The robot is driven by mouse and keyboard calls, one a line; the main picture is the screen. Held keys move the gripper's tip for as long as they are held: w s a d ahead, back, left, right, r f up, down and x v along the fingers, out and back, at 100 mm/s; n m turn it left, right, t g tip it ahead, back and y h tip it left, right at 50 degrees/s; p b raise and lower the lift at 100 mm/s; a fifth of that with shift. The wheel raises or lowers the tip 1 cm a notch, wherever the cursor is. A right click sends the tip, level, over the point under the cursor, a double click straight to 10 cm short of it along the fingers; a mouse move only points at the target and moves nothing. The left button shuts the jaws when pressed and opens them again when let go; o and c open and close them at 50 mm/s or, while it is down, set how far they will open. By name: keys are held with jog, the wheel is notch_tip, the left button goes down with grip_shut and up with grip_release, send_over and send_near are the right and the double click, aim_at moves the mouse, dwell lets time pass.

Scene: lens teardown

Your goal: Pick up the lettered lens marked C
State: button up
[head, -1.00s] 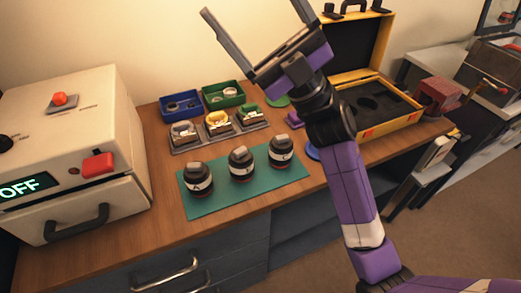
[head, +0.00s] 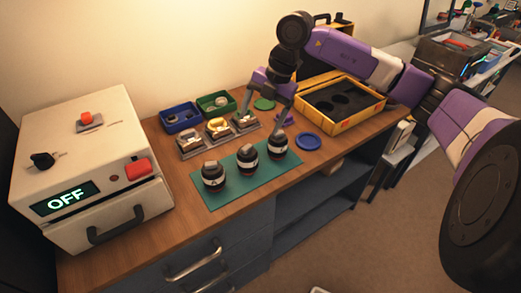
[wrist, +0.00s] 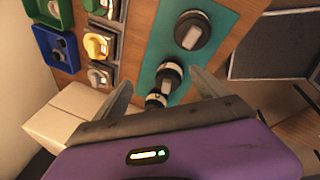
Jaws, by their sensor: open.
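Three dark lenses with white bands stand upright in a row on a green mat (head: 262,181). The C lens (head: 278,147) is at the right end, beside the B lens (head: 246,159), with the A lens (head: 213,177) at the left. My gripper (head: 262,122) points down, open and empty, just behind and above the C and B lenses. The wrist view also shows the C lens (wrist: 192,31), upper and largest, beyond the fingertips (wrist: 162,77). The B lens (wrist: 169,77) appears between the fingers, with the A lens (wrist: 156,102) lower. I cannot read the letters clearly.
Trays with small parts (head: 190,144) and blue (head: 181,119) and green bins (head: 214,103) stand behind the mat. A yellow case (head: 352,125) and a blue disc (head: 308,142) lie right. A white machine reading OFF (head: 95,160) stands left. The desk's front strip is clear.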

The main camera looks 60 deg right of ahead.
aim_at(278, 137)
jog(key=s+d+f+m+g, duration=0.1)
jog(key=s+d+m+h, duration=0.1)
jog(key=s+d+f+m+g+h, duration=0.1)
jog(key=shift+s+d+f+m+g, duration=0.15)
jog(key=shift+s+f+m+g, duration=0.15)
jog(key=shift+s+m, duration=0.1)
jog(key=shift+s+d+m, duration=0.1)
jog(key=shift+s+m, duration=0.2)
jog(key=shift+s, duration=0.1)
jog(key=shift+w+f+p, duration=0.15)
jog(key=shift+f+p, duration=0.2)
jog(key=shift+f, duration=1.6)
jog(key=shift+w+f+p, duration=0.15)
jog(key=shift+f+p, duration=0.15)
jog(key=shift+f, duration=1.65)
jog(key=c, duration=1.2)
jog(key=shift+c, duration=1.2)
jog(key=shift+r, duration=0.15)
